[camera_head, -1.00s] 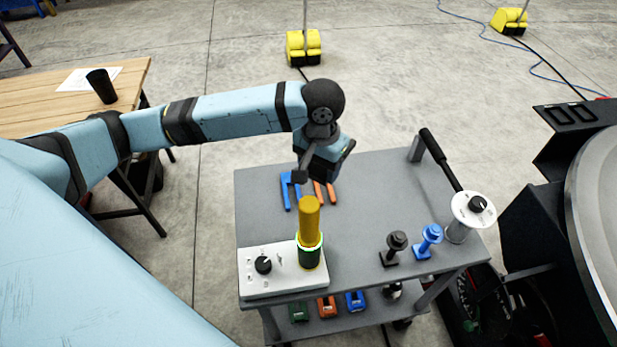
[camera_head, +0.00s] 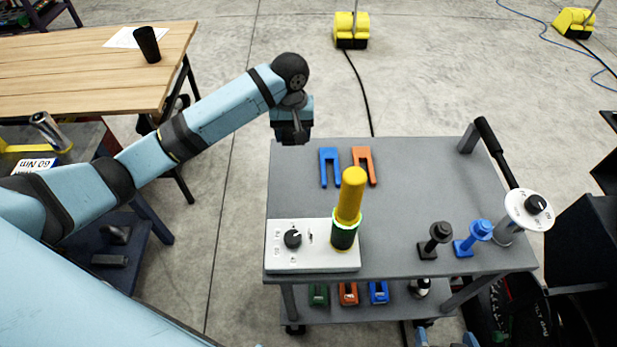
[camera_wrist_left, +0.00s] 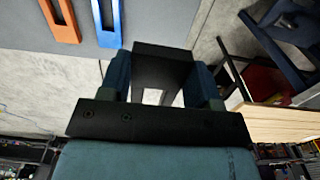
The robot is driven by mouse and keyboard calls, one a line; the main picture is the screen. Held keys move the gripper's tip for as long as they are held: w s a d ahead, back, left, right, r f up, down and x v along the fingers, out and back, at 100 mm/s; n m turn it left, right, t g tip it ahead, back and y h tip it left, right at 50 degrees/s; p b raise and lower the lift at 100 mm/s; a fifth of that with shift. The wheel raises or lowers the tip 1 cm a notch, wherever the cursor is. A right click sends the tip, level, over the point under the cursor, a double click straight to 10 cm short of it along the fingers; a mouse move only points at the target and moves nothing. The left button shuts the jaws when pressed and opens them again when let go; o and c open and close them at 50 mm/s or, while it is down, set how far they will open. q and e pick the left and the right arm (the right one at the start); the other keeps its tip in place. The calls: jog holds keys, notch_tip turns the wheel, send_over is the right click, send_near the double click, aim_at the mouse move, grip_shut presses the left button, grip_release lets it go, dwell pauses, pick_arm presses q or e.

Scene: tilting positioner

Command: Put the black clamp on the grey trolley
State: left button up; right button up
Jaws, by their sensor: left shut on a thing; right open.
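The black clamp (camera_wrist_left: 165,68) is a dark forked piece held between the two fingers of my left gripper (camera_wrist_left: 160,88) in the left wrist view. In the head view my left gripper (camera_head: 292,136) is at the far left corner of the grey trolley (camera_head: 420,185), and the clamp is hard to tell from the dark gripper there. In the wrist view the trolley top (camera_wrist_left: 85,38) lies at upper left, and the clamp is beside its edge. Its height above the top cannot be told.
A blue fork (camera_head: 329,167) and an orange fork (camera_head: 364,165) lie near the trolley's back edge. A control box (camera_head: 310,258), a yellow-green lamp (camera_head: 350,205), black (camera_head: 436,240) and blue (camera_head: 474,238) knobbed pieces and a lever stand (camera_head: 508,228) occupy the front. The middle is bare.

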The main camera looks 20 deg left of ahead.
pick_arm(q)
send_over(295, 183)
notch_tip(295, 183, down, 13)
jog(key=shift+w+r+p, duration=0.1)
jog(key=shift+r+p, duration=0.05)
jog(key=shift+p, duration=0.2)
jog(key=shift+f, duration=2.4)
jog(key=shift+f, duration=0.1)
jog(key=o, duration=1.4)
jog(key=shift+c, duration=0.2)
notch_tip(295, 183, up, 12)
jog(key=shift+d, duration=0.1)
